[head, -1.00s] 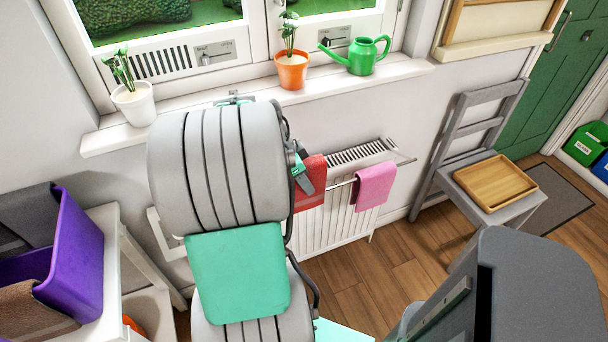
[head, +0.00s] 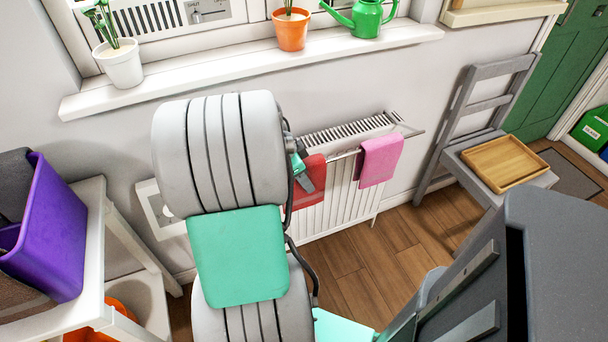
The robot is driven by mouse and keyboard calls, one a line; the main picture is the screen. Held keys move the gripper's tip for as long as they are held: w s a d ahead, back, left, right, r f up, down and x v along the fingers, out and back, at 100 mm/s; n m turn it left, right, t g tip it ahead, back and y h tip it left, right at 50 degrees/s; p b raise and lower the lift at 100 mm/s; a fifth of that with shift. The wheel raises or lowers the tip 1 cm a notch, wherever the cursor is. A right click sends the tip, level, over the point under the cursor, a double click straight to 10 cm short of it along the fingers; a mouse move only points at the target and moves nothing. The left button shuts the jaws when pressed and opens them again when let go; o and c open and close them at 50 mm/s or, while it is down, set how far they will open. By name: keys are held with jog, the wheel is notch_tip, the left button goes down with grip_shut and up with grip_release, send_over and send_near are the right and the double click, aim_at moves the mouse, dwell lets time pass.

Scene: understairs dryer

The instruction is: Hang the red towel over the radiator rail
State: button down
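The red towel (head: 311,176) is at the left part of the radiator rail (head: 345,154), partly hidden behind my arm and gripper. It hangs down in front of the white radiator (head: 331,207); whether it is draped over the rail or held at it is hidden. My gripper (head: 305,183) is at the towel, with one grey finger showing against the red cloth. The other finger is hidden, so its opening does not show. A pink towel (head: 379,160) hangs over the rail to the right of the red one, with a small gap between them.
A windowsill (head: 260,62) with a white pot (head: 121,64), an orange pot (head: 291,31) and a green watering can (head: 360,17) runs above the radiator. A grey chair (head: 487,150) bears a wooden tray (head: 503,163) at right. A purple bin (head: 52,236) stands on a white shelf at left.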

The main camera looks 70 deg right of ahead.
jog(key=shift+f, duration=0.15)
jog(key=c, duration=0.7)
grip_release()
